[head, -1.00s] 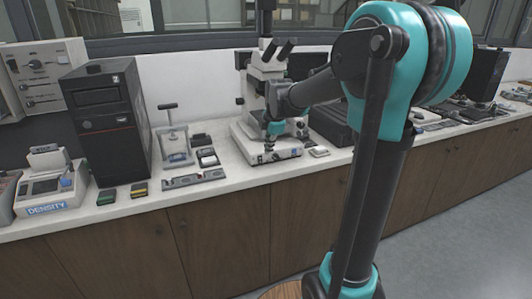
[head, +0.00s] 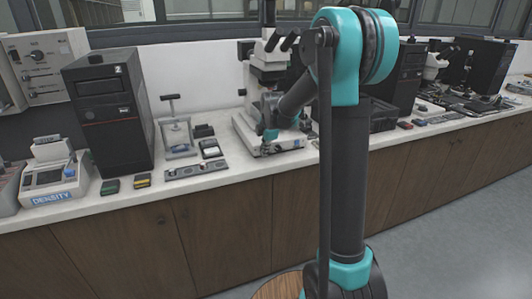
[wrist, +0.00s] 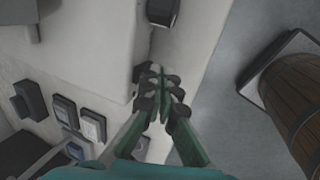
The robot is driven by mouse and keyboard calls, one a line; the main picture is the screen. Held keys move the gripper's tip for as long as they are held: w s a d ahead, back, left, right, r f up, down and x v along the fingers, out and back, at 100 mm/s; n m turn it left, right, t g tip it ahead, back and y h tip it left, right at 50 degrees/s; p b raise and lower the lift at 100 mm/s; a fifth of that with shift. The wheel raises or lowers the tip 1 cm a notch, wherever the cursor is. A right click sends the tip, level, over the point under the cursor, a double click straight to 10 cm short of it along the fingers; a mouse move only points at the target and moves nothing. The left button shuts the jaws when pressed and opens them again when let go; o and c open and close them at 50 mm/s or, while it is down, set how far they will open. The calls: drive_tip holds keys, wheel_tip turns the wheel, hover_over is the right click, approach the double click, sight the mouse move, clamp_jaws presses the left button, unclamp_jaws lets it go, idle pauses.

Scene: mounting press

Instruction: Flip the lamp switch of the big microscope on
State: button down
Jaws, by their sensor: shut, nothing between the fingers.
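The big microscope (head: 271,75) stands on the bench in the head view, pale with dark eyepieces and a broad pale base (head: 244,128). My arm covers part of its right side. My gripper (head: 267,146) is low at the front of the base; whether it touches cannot be told. In the wrist view my gripper (wrist: 161,82) is shut and empty, its fingertips beside a pale surface, likely the microscope base, with a dark part (wrist: 162,12) ahead. I cannot make out the lamp switch in either view.
A black computer tower (head: 110,115) and a density meter (head: 55,180) stand at left. A small stand (head: 177,135) and several small boxes lie left of the microscope. A second, smaller microscope (head: 437,65) is farther right. A wooden barrel (wrist: 298,100) stands on the floor.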

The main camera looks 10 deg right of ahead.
drive_tip(key=shift+w+f, duration=0.15)
drive_tip(key=shift+w, duration=0.1)
idle(0.3)
drive_tip(key=shift+r, duration=0.8)
drive_tip(key=shift+a, duration=0.1)
